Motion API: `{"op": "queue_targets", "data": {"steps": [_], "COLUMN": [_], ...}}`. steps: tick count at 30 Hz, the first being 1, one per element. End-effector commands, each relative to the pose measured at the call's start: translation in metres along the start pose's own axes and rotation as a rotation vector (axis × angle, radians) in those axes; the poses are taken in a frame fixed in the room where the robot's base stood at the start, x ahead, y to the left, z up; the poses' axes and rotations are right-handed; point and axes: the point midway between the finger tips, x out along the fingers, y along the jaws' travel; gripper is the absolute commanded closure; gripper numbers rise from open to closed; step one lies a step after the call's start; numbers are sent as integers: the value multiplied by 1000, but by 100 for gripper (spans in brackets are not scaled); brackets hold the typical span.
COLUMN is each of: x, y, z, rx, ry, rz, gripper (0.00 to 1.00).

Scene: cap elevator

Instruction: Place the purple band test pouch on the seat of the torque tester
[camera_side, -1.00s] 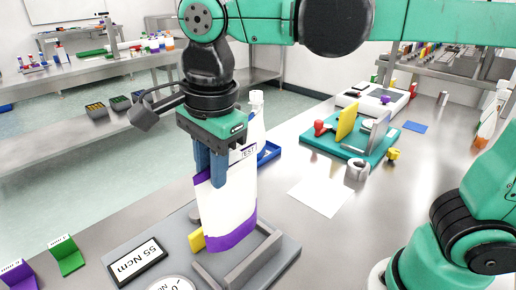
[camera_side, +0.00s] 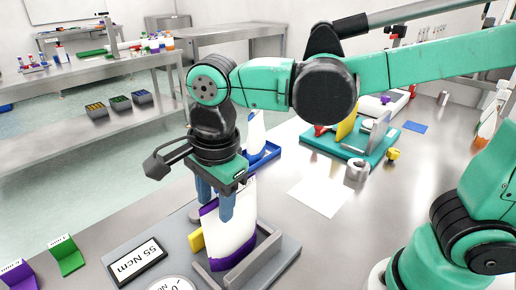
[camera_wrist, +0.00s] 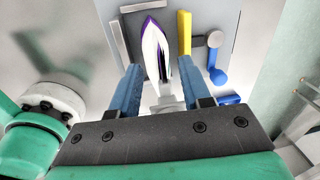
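The white pouch with purple bands (camera_side: 232,232) stands upright, leaning a little, on the seat of the torque tester (camera_side: 288,250). It is between the yellow jaw (camera_side: 196,239) and the grey rails. The tester carries a display reading 55 Ncm (camera_side: 138,262). My gripper (camera_side: 215,204) is open around the pouch's upper part. In the wrist view the pouch (camera_wrist: 155,48) shows edge-on, with its mouth up, between and beyond the spread fingers (camera_wrist: 160,88). Gaps show on both sides. The yellow jaw (camera_wrist: 185,35) is to its right there. The pouch's underside is hidden.
A white bottle (camera_side: 256,135) stands in a blue tray (camera_side: 264,154) behind my gripper. A teal fixture (camera_side: 350,147) and a white sheet (camera_side: 318,195) lie to the right. Green (camera_side: 67,256) and purple (camera_side: 18,275) blocks stand at front left.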

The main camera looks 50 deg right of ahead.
Motion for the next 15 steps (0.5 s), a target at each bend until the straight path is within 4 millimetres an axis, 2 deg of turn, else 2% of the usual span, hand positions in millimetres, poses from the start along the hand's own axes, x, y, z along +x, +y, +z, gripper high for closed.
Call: {"op": "queue_targets", "data": {"steps": [11,15], "x": [-2,-13], "y": [0,0], "z": [0,0], "rx": [0,0], "ry": [0,0], "rz": [0,0], "gripper": [46,46]}}
